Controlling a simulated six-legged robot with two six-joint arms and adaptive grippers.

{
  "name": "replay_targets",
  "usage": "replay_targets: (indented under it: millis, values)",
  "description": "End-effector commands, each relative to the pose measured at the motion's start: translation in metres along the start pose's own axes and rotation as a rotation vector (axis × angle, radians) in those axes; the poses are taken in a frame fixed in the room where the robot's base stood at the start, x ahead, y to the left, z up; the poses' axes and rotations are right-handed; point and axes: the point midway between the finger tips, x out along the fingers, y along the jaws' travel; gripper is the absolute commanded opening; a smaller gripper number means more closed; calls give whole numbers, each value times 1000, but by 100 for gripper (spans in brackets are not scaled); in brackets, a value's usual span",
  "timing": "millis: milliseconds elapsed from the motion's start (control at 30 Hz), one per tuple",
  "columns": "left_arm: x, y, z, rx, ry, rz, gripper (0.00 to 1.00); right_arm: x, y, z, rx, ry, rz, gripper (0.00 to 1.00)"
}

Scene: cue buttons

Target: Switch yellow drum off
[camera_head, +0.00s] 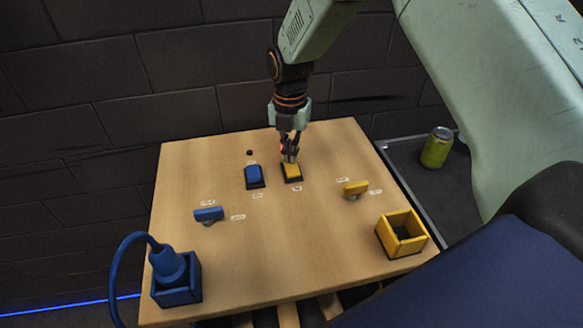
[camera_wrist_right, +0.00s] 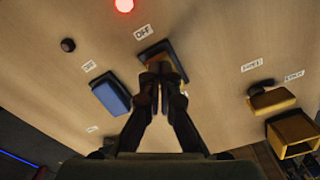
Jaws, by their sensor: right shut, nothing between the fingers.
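A yellow rocker switch (camera_head: 292,171) in a dark frame sits on the wooden board, right of the blue one. My right gripper (camera_head: 289,157) points down at its far end, fingers shut and empty. In the right wrist view the fingertips (camera_wrist_right: 160,72) cover much of the yellow rocker (camera_wrist_right: 150,58); I cannot tell whether they touch it. An OFF label (camera_wrist_right: 142,32) lies just beyond it. A red lamp (camera_wrist_right: 124,5) glows past that label. A yellow turn knob (camera_head: 355,188) and an open yellow box (camera_head: 402,234) are to the right. My left gripper is not in view.
A blue rocker (camera_head: 254,175) stands close left, with a dark lamp (camera_head: 249,153) behind it. A blue knob (camera_head: 209,214) and a blue plug (camera_head: 168,264) in a blue box are further left. A green can (camera_head: 437,147) stands off the board. The board's middle is clear.

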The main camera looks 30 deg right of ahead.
Motion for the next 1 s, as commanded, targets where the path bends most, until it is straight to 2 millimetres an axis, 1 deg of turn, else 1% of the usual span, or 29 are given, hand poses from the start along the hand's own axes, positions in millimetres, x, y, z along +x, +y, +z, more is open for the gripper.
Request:
replay_targets:
  millis: [233, 367, 1000]
  values:
    - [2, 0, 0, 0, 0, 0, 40, 4, 0, 0, 0, 1, -1, 0]
    - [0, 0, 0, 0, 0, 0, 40, 2, 0, 0, 0, 1, -1, 0]
    - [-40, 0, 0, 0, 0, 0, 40, -42, 0, 0, 0, 0, 0, 0]
